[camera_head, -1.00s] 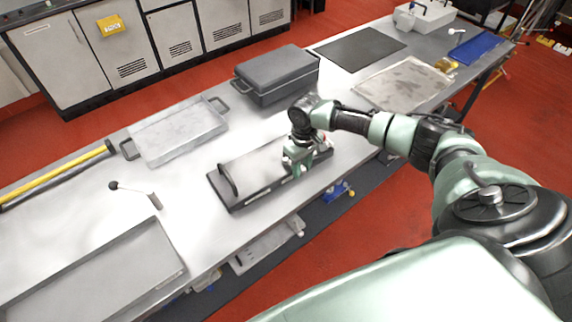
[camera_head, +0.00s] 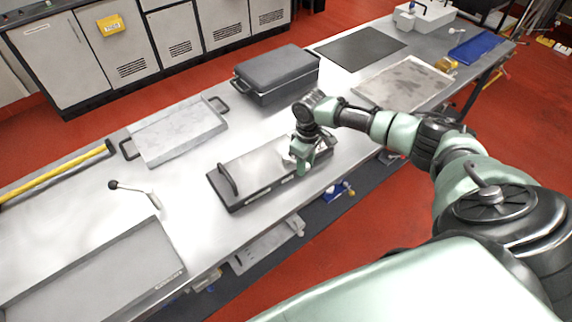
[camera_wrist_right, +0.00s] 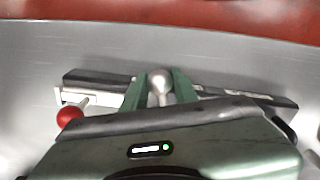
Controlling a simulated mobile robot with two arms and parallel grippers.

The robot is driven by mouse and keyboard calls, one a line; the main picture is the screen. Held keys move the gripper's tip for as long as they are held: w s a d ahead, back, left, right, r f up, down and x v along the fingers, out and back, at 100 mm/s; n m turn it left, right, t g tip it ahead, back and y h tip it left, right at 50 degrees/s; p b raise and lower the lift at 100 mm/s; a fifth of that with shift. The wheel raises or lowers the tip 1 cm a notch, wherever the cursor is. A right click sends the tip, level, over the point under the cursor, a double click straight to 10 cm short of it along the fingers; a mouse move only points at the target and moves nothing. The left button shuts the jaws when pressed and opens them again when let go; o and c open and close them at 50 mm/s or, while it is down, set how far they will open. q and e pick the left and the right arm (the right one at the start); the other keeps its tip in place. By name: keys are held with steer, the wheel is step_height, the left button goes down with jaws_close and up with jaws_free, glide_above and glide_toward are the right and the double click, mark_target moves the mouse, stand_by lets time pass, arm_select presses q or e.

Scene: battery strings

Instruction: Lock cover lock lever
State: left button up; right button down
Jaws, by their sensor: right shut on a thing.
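The cover (camera_head: 262,163) is a long dark case with a grey top and a black arched handle at its left end. It lies on the metal bench in the head view. My right gripper (camera_head: 302,171) is at the cover's right end, with its fingers angled down. In the right wrist view, its two green fingers (camera_wrist_right: 160,88) are closed on either side of a silver ball knob (camera_wrist_right: 160,80), apparently the lock lever's end. The lever's shaft and pivot are hidden by the gripper. A red ball knob (camera_wrist_right: 71,117) shows to the left. My left gripper is out of view.
A white lever with a black knob (camera_head: 114,185) lies on the bench at left. A dark lidded case (camera_head: 277,77), a grey tray (camera_head: 172,133) and a flat sheet (camera_head: 403,84) lie behind. A larger tray (camera_head: 100,275) is at the front left.

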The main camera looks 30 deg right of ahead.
steer(key=shift+w+d+n+b, duration=0.2)
steer(key=shift+d+n, duration=0.2)
steer(key=shift+n, duration=0.2)
steer(key=shift+w+d+n+b, duration=0.1)
steer(key=shift+d+n+b, duration=0.1)
steer(key=shift+d+n, duration=0.3)
steer(key=shift+a, duration=0.15)
steer(key=shift+w+d+n+b, duration=0.3)
steer(key=shift+d+n, duration=0.1)
steer(key=shift+n, duration=0.5)
steer(key=c, duration=1.2)
jaws_free()
steer(key=shift+o, duration=0.2)
